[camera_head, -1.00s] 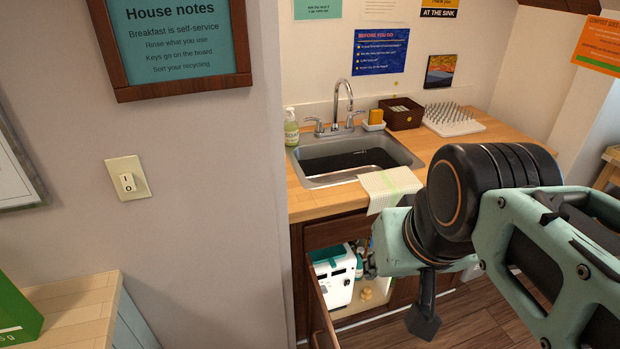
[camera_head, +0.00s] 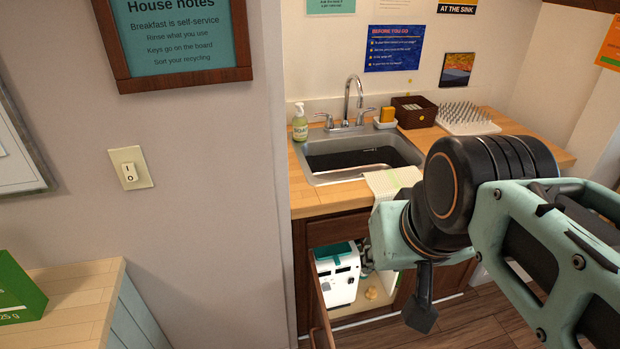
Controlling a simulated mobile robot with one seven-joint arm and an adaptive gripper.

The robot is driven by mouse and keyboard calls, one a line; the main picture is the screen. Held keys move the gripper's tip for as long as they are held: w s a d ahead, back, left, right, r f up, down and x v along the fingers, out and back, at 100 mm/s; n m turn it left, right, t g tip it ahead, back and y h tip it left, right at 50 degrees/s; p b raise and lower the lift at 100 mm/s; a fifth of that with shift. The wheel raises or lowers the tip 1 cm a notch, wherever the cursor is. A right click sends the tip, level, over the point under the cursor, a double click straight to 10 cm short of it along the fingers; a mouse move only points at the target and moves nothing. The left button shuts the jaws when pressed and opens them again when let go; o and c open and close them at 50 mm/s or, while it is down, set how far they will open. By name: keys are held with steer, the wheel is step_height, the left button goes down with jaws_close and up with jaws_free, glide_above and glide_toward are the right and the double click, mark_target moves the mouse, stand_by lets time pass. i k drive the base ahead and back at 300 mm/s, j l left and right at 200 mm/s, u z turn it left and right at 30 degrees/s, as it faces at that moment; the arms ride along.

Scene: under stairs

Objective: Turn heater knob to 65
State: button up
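A white box-shaped unit with a teal top (camera_head: 338,276), which looks like the heater, stands inside the open cabinet under the sink. Small dark details show on its front, but I cannot make out a knob, its marks or a setting. My arm reaches in from the right, and its wrist is in front of the cabinet opening, just right of the white unit in the picture.
The cabinet door (camera_head: 320,318) stands open at the left of the opening. A small yellowish object (camera_head: 371,293) lies on the cabinet floor. A towel (camera_head: 389,182) hangs over the counter edge above. A wall (camera_head: 215,200) closes off the left side.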

mark_target(326, 285)
steer(key=i+l+u, duration=0.1)
steer(key=l+u, duration=0.25)
steer(key=l, duration=0.4)
steer(key=k, duration=0.5)
steer(key=l+u, duration=0.1)
steer(key=i+l+u, duration=0.15)
steer(key=l, duration=0.2)
steer(key=i+l+u, duration=0.15)
steer(key=l, duration=0.25)
steer(key=i+l+u, duration=0.15)
steer(key=l, duration=0.3)
steer(key=i+l+u, duration=0.35)
steer(key=l, duration=0.2)
steer(key=l+u, duration=0.15)
steer(key=l, duration=0.15)
steer(key=i+l+u, duration=0.2)
steer(key=l, duration=0.15)
